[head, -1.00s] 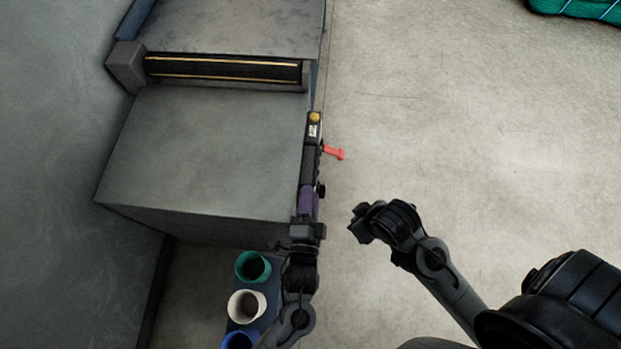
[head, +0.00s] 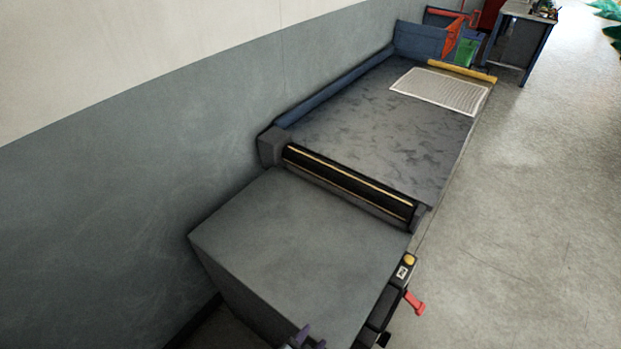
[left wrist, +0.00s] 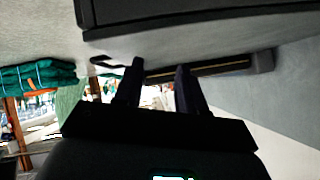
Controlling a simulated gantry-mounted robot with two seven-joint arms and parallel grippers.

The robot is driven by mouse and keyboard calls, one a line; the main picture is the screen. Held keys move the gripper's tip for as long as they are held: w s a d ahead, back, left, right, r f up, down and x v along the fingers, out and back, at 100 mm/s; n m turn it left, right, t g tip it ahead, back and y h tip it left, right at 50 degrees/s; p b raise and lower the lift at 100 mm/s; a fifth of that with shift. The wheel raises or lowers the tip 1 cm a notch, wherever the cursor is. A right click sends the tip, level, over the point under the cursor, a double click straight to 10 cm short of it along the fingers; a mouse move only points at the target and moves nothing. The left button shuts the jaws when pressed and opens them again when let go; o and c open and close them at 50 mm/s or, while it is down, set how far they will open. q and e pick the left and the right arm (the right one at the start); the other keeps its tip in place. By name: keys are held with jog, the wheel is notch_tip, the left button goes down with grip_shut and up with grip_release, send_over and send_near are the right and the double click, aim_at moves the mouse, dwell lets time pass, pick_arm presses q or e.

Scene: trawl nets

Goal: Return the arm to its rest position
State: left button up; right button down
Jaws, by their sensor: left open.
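My left gripper (head: 308,339) shows only as small purple fingertips at the bottom edge of the head view, by the front corner of a grey block-shaped cabinet (head: 300,245). In the left wrist view my left gripper (left wrist: 160,76) has its two dark fingers spread apart, with nothing between them. The rest of the left arm is cut off below the head view. My right gripper is outside both current views.
A black control unit with a yellow button (head: 409,259) and red lever (head: 414,302) sits along the cabinet's right side. Behind are a slotted bar (head: 345,183) and a long dark table (head: 375,125) carrying a white mesh sheet (head: 440,92). Open floor (head: 530,200) lies right.

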pick_arm(q)
jog(key=s+a+n+g+y, duration=0.2)
jog(key=s+a+n+g, duration=0.3)
jog(key=a, duration=0.6)
jog(key=s+a+n+g+y, duration=0.1)
jog(key=s+a+n+y, duration=0.2)
jog(key=s+a, duration=0.55)
notch_tip(320, 180, up, 38)
jog(key=w+a+p, duration=0.1)
jog(key=a+p, duration=0.1)
jog(key=p, duration=3.5)
jog(key=shift+a+f, duration=0.25)
jog(key=shift+a, duration=0.1)
